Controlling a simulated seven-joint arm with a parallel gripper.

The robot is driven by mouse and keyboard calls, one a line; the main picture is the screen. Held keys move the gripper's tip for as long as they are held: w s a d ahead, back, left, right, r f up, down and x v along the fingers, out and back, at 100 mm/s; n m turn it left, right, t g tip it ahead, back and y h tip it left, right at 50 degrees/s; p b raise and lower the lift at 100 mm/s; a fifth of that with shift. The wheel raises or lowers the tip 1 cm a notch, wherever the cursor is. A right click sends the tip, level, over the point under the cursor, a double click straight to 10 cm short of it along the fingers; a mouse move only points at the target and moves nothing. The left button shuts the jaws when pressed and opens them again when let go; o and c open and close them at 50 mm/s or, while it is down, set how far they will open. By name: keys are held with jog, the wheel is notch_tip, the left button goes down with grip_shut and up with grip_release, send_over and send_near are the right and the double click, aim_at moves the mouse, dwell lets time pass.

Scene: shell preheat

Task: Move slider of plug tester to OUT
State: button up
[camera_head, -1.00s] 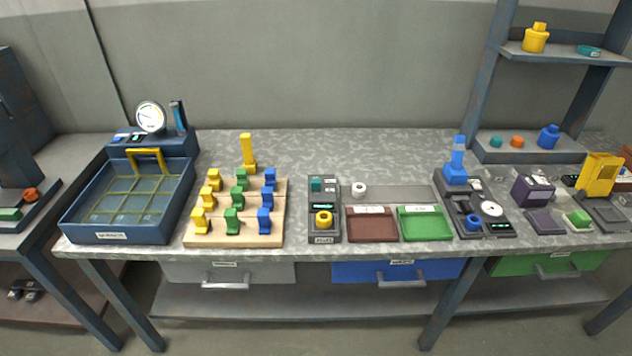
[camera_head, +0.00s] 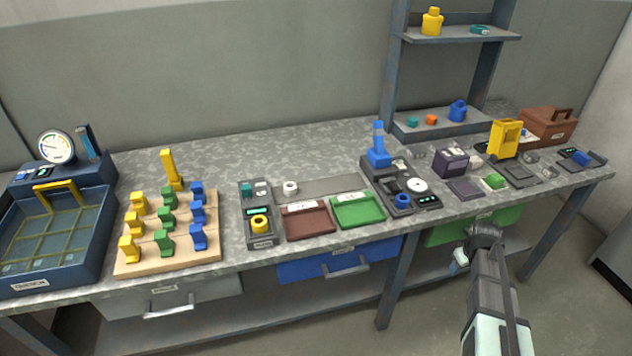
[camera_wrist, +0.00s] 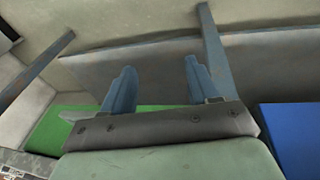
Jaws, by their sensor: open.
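I cannot tell for sure which device is the plug tester, as the labels are too small to read. One candidate is the flat dark device (camera_head: 597,163) with a blue part at the right end of the bench. Another is the dark unit (camera_head: 259,240) with a yellow ring, left of the trays. No slider or OUT mark can be made out. My gripper shows in the wrist view (camera_wrist: 160,82) with its two blue fingers apart and nothing between them. In the head view my arm is at the lower right, in front of the bench.
A brown tray (camera_head: 307,222) and a green tray (camera_head: 358,209) lie mid-bench. A blue-towered station (camera_head: 378,157), a purple box (camera_head: 450,161), a yellow stand (camera_head: 505,138) and a brown toolbox (camera_head: 548,125) stand to the right. A shelf (camera_head: 450,36) rises behind. The floor in front is clear.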

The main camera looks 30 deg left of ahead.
jog(key=w+a+r+n+t, duration=0.25)
jog(key=w+r, duration=0.35)
jog(key=r, duration=0.5)
jog(key=w+a+r+n+t, duration=0.1)
jog(key=w+a+r, duration=0.4)
jog(key=r, duration=0.6)
jog(key=w+a+r+y, duration=0.1)
jog(key=w+a+r, duration=0.2)
jog(key=a+r, duration=0.5)
jog(key=s+a+r+y, duration=0.1)
jog(key=s+a+r, duration=0.15)
jog(key=a, duration=0.85)
jog(key=m+g+h, duration=0.2)
jog(key=m+g, duration=0.1)
jog(key=g, duration=0.3)
send_over(246, 186)
jog(key=f, duration=0.1)
notch_tip(246, 186, down, 14)
jog(key=shift+r, duration=0.2)
